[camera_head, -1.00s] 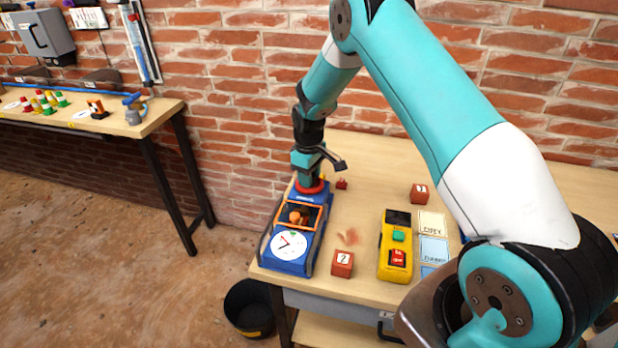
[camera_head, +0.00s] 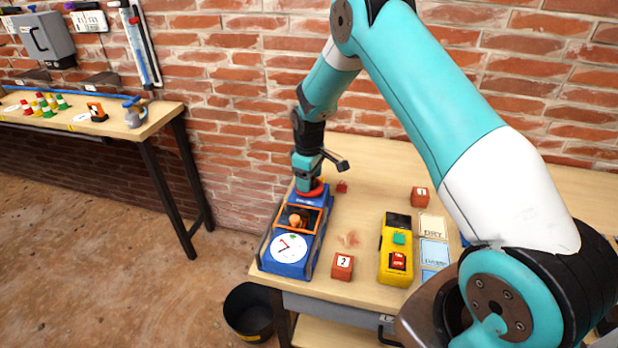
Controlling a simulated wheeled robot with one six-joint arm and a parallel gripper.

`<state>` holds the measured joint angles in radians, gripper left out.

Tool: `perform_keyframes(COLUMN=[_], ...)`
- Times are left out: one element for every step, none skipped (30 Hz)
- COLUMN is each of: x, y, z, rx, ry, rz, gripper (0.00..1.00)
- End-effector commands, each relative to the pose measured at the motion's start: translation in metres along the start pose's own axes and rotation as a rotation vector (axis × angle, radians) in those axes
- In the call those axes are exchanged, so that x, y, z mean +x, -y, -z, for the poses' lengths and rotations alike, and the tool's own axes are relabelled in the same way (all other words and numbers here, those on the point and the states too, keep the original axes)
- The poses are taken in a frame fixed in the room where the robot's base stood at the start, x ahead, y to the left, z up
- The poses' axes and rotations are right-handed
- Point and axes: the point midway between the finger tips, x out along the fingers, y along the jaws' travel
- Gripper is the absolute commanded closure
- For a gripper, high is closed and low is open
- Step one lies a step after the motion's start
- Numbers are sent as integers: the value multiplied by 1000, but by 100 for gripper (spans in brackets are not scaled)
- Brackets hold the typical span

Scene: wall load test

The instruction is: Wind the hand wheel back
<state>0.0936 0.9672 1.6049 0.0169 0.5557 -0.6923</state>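The hand wheel (camera_head: 312,191) is red and sits on the far end of a blue test device (camera_head: 288,264) on the wooden bench. The device has a white round dial with a red pointer (camera_head: 289,247) and an orange-framed window (camera_head: 299,217). My gripper (camera_head: 309,186) points down onto the wheel from above. Its fingertips are hidden by its own body and the wheel, so I cannot tell how they sit on the rim.
A yellow meter (camera_head: 396,262) with green and red buttons stands right of the device. Red numbered blocks (camera_head: 342,266) and label cards (camera_head: 433,252) lie nearby. A black bucket (camera_head: 249,312) is on the floor. Another bench (camera_head: 146,122) stands at the left.

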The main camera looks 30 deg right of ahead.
Motion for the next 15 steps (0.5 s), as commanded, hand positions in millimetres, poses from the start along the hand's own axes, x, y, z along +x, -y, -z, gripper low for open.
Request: perform_keyframes(x=[0, 0, 0, 0, 0, -1, -2, -4, -8, -12, -16, -23, -30, -36, -46], y=[0, 0, 0, 0, 0, 0, 0, 0, 0, 0, 0, 0, 0, 0, 0], z=[0, 0, 0, 0, 0, 0, 0, 0, 0, 0, 1, 1, 0, 1, 1], rx=[0, 0, 0, 0, 0, 0, 0, 0, 0, 0, 0, 0, 0, 0, -1], ry=[1, 1, 1, 1, 1, 1, 0, 0, -1, -1, -1, -2, -2, -3, -4], rz=[1, 1, 1, 1, 1, 1, 0, 0, 0, 0, -1, -1, -1, -2, -3], gripper=[39, 39, 39, 39, 39, 39, 39, 39, 39, 39, 39, 39, 39, 39, 39])
